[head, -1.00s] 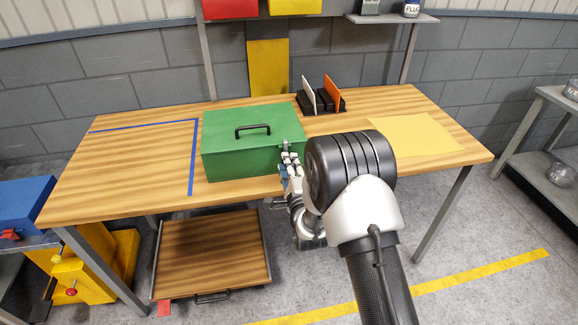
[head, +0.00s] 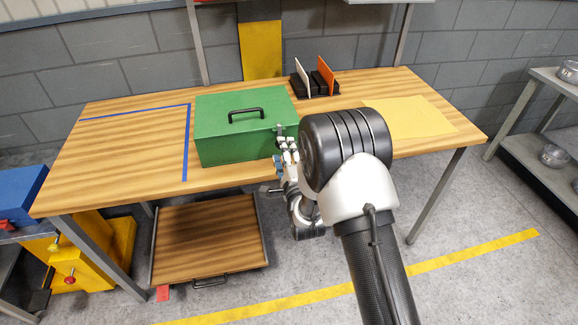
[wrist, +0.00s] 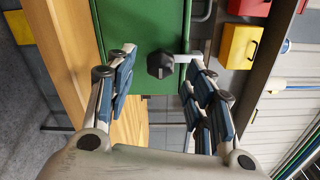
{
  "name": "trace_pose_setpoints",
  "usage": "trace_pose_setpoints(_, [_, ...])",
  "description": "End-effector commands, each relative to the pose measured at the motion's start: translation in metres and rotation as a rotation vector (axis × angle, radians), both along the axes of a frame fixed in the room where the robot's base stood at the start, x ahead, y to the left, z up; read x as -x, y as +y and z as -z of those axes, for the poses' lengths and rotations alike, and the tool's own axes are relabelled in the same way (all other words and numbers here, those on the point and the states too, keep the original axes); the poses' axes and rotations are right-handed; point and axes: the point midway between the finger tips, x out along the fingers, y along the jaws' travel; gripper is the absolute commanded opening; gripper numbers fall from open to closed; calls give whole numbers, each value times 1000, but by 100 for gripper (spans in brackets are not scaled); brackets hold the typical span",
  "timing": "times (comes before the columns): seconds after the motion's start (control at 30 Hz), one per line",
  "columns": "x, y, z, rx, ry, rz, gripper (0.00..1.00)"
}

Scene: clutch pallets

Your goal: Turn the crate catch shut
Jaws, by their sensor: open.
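A green crate (head: 240,132) with a black lid handle (head: 246,115) stands shut on the wooden table (head: 130,140). Its catch (head: 279,131) shows small at the right end of its front. In the wrist view the catch is a black knob (wrist: 160,64) on a short grey bar against the green wall. My gripper (head: 285,158) is by the crate's front right corner. In the wrist view my gripper (wrist: 163,80) is open, with blue-padded fingers on either side below the knob. The knob appears in line with the gap, and I see no contact.
A black rack (head: 315,82) with a white and an orange panel stands behind the crate. A yellow sheet (head: 408,118) lies at the right. Blue tape (head: 186,150) marks the table left of the crate. A wooden drawer (head: 205,240) sits out below the table's front edge.

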Motion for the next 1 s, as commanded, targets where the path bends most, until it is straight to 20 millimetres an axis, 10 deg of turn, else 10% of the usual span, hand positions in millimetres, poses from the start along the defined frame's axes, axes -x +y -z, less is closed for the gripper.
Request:
trace_pose_setpoints(0.43, [84,-24,1,1,3,-1,48])
trace_pose_setpoints(1.0, [97,-28,0,0,-1,0,48])
